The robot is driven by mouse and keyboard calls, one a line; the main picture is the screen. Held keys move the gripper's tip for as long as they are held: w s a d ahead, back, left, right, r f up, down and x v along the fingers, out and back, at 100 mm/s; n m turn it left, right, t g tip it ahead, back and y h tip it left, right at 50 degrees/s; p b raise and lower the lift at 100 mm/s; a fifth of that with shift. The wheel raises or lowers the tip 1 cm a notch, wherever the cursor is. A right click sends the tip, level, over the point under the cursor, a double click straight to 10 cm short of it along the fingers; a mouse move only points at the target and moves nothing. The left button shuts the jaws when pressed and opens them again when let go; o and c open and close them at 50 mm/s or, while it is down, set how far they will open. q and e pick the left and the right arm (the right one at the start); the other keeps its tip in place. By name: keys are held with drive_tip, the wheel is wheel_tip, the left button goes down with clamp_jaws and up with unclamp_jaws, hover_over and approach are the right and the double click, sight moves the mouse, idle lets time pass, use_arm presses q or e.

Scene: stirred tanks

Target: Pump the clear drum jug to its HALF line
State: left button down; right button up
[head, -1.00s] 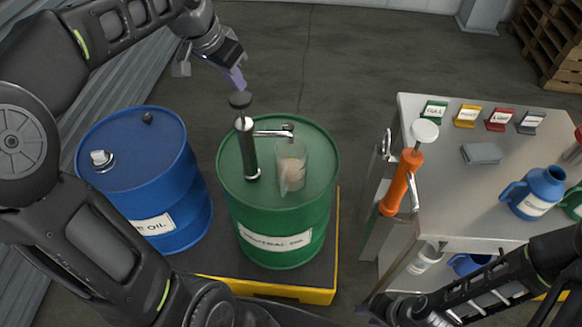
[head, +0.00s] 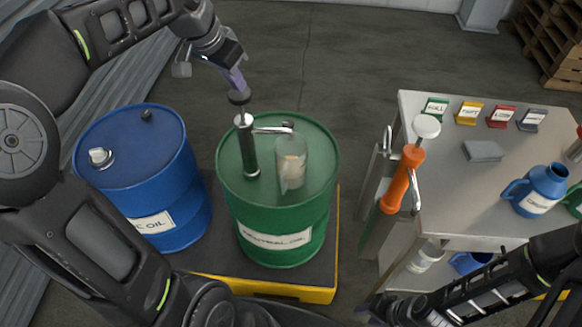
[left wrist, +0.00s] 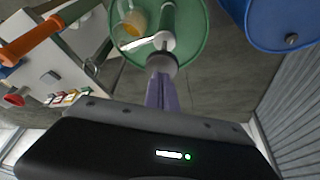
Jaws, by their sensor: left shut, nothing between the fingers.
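The clear jug (head: 291,172) stands on the green drum (head: 262,205), under the spout (head: 272,129) of the hand pump (head: 247,148). Pale liquid shows in the jug; its level against any line is too small to read. The pump's dark knob (head: 239,97) stands above the barrel on a short length of rod. My left gripper (head: 237,85) is shut and empty, its purple fingertips directly over the knob, seemingly touching it. The left wrist view shows the fingers (left wrist: 162,92) against the knob (left wrist: 161,63). My right gripper (head: 376,309) is low at the table's left side, partly cut off.
A blue drum (head: 135,150) stands left of the green one on a yellow-edged pallet (head: 290,290). An orange pump (head: 402,180) hangs at the left edge of the metal table (head: 450,215). The table holds coloured signs, a grey block (head: 484,151) and a blue jug (head: 537,190).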

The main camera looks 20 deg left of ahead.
use_arm(q)
drive_tip(key=shift+f+b, duration=0.45)
drive_tip(key=shift+f, duration=0.2)
drive_tip(key=shift+r, duration=0.1)
drive_tip(key=shift+r+p, duration=1)
drive_tip(key=shift+r, duration=0.2)
wheel_tip(320, 180, up, 5)
drive_tip(key=p, duration=0.4)
